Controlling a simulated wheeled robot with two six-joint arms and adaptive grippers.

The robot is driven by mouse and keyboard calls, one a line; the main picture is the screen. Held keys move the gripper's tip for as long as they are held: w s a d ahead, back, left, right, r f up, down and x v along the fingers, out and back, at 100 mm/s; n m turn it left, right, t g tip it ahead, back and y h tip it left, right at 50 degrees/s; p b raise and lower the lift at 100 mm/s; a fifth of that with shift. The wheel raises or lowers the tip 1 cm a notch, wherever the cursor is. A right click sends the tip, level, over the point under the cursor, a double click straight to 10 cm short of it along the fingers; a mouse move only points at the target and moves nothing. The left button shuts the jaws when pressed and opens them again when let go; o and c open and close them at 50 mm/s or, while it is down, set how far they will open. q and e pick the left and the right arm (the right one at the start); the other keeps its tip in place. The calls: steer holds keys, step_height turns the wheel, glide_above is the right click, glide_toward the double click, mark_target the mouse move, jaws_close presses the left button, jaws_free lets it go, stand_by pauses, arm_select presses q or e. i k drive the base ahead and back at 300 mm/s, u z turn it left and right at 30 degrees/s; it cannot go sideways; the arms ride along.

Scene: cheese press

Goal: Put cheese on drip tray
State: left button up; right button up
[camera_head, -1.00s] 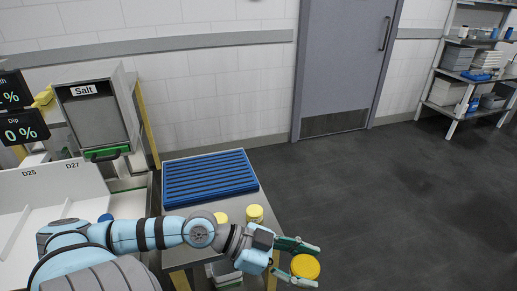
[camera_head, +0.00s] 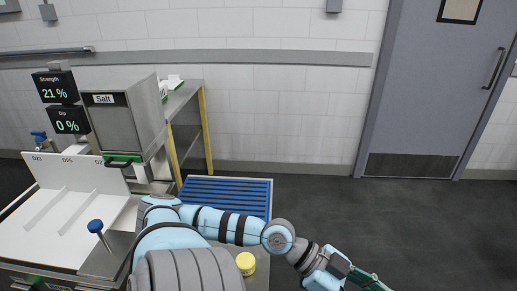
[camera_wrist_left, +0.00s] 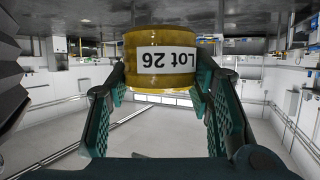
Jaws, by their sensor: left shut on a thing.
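The drip tray (camera_head: 232,190), blue and slatted, lies on the work table in the head view, partly hidden behind my left arm. My left gripper (camera_head: 372,283) is at the bottom edge of the head view, over the dark floor to the right of the table and well away from the tray. In the left wrist view my left gripper (camera_wrist_left: 160,82) is shut on a yellow round cheese (camera_wrist_left: 160,48) labelled "Lot 26", which appears upside down. Another yellow cheese (camera_head: 246,262) sits on the table in front of the tray. My right gripper is not in view.
A grey salt box (camera_head: 122,122) stands left of the tray, beside dark displays (camera_head: 57,88) reading 21 % and 0 %. The floor to the right is clear.

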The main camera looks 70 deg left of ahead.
mark_target(222, 199)
steer(key=u, duration=0.8)
steer(key=i, duration=1)
steer(key=u, duration=1.05)
